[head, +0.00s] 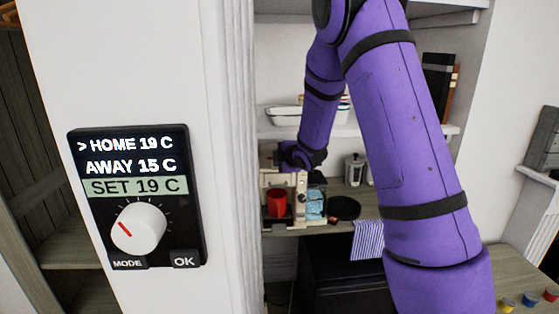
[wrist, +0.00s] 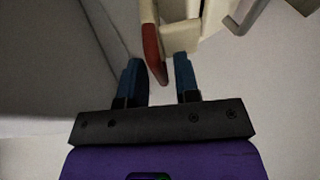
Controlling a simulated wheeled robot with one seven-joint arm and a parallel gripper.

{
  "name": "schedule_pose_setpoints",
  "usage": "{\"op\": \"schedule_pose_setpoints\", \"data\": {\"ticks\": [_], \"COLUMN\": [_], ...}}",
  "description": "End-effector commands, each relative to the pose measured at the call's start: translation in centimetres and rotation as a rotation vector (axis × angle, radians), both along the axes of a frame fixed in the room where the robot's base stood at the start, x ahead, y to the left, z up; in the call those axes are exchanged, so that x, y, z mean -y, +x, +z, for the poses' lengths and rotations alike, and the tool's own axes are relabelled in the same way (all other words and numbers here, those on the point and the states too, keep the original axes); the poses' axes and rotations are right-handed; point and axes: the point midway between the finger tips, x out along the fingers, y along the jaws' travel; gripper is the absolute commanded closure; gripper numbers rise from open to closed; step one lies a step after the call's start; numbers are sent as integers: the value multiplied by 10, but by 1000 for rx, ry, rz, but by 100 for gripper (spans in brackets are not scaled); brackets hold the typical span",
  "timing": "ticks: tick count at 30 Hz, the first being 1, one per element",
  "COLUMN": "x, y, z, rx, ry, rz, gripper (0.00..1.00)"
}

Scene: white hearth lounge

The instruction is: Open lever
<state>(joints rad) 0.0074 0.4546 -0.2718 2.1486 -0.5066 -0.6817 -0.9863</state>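A cream machine (head: 300,208) stands on the counter in the head view, and its cream parts fill the top middle of the wrist view (wrist: 182,38). A narrow dark red piece that looks like the lever (wrist: 152,48) hangs down from it in the wrist view. My gripper (wrist: 160,78) has two blue fingers, held apart. The red piece's lower end shows between them, closer to the left finger, with a gap to the right one. I cannot tell whether it touches the left finger. In the head view my wrist covers the machine's top, and the fingers and lever are hidden.
A red cup (head: 277,204) stands in the machine's front. To its right are a container with blue contents (head: 315,204), a dark round pan (head: 344,208) and a striped cloth (head: 368,240). A shelf hangs above. A wall with a thermostat (head: 138,196) stands near at left.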

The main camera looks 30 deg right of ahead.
Motion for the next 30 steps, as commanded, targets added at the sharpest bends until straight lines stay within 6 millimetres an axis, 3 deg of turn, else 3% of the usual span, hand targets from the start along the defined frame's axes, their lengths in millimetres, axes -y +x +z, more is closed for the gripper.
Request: {"op": "schedule_pose_setpoints", "data": {"ticks": [13, 30], "x": [0, 3], "y": [-8, -89], "z": [3, 39], "rx": [0, 0], "ry": [1, 1], "rz": [0, 0], "gripper": [64, 64]}}
